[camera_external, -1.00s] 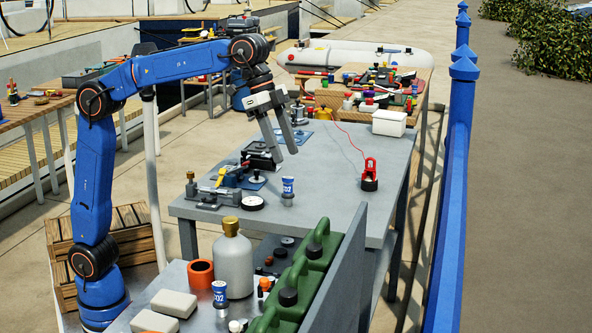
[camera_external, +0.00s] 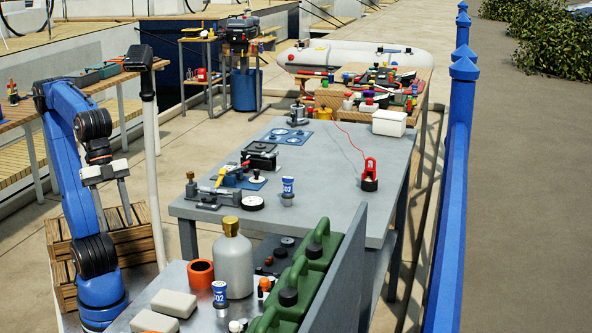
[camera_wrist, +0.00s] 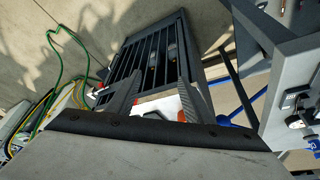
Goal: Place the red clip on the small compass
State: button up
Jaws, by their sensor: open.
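The red clip (camera_external: 369,165) stands upright near the right edge of the grey table, with a thin red cord running from it toward the back. It rests on a small dark round object (camera_external: 369,184), which may be the small compass; its face is hidden and I cannot be sure. My gripper (camera_external: 114,218) hangs at the left with its fingers pointing down, well away from the table, clip and dark object. It is open. In the wrist view its two fingers (camera_wrist: 157,98) are apart, with nothing visibly held. Neither the clip nor a compass is recognisable there.
The grey table (camera_external: 325,207) carries a blue-labelled can (camera_external: 288,187), a white box (camera_external: 389,123) and blue mats with fittings. A grey bottle (camera_external: 232,262) and green canisters (camera_external: 318,248) stand in front. A slatted crate (camera_wrist: 140,62) lies below my gripper. A blue railing (camera_external: 455,190) bounds the right.

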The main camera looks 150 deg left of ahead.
jog(key=s+d+f+m, duration=0.1)
jog(key=s+d+f, duration=0.2)
jog(key=s+f, duration=0.2)
jog(key=s+d+f, duration=0.3)
jog(key=s+f, duration=0.3)
jog(key=f, duration=0.1)
jog(key=shift+d+f+m+h, duration=0.3)
jog(key=shift+f+m+h, duration=0.05)
jog(key=shift+m+h, duration=0.05)
jog(key=shift+s, duration=0.1)
